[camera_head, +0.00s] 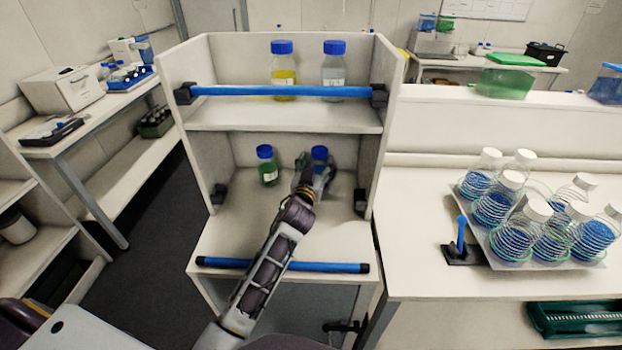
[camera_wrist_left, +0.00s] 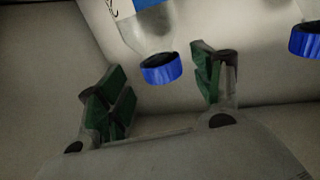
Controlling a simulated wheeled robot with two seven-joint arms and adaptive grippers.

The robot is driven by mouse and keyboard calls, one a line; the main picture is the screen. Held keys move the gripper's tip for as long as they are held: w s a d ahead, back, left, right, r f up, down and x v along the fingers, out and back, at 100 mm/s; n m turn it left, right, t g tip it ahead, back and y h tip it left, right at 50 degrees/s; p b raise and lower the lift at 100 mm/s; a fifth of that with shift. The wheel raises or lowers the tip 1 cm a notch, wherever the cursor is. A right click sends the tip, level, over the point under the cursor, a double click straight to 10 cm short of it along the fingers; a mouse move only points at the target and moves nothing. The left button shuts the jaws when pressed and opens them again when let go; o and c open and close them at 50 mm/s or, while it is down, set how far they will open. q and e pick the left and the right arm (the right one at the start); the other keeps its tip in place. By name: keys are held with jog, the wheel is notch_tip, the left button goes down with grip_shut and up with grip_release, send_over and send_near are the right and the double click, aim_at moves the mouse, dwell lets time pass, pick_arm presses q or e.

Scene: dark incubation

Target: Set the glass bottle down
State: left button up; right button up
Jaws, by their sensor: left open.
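A glass bottle with a blue cap (camera_head: 319,153) stands on the lower shelf of the white rack (camera_head: 240,222), partly hidden behind my left gripper (camera_head: 316,178). In the left wrist view its clear glass neck and blue cap (camera_wrist_left: 160,68) show between the two green-padded fingers of my left gripper (camera_wrist_left: 160,85). The fingers are spread, with gaps visible beside the cap. The bottle's lower part is outside that view. My right gripper is not in view.
A green-filled bottle (camera_head: 268,168) stands to the left on the same shelf. A yellow-filled bottle (camera_head: 283,72) and a clear bottle (camera_head: 333,72) stand on the upper shelf behind a blue bar (camera_head: 280,91). Another blue bar (camera_head: 283,266) crosses the lower front. Several flasks crowd a tray (camera_head: 500,256) at right.

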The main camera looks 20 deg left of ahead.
pick_arm(q)
jog(key=s+b, duration=0.1)
jog(key=s, duration=0.5)
jog(key=shift+s+d, duration=0.25)
jog(key=shift+d, duration=0.05)
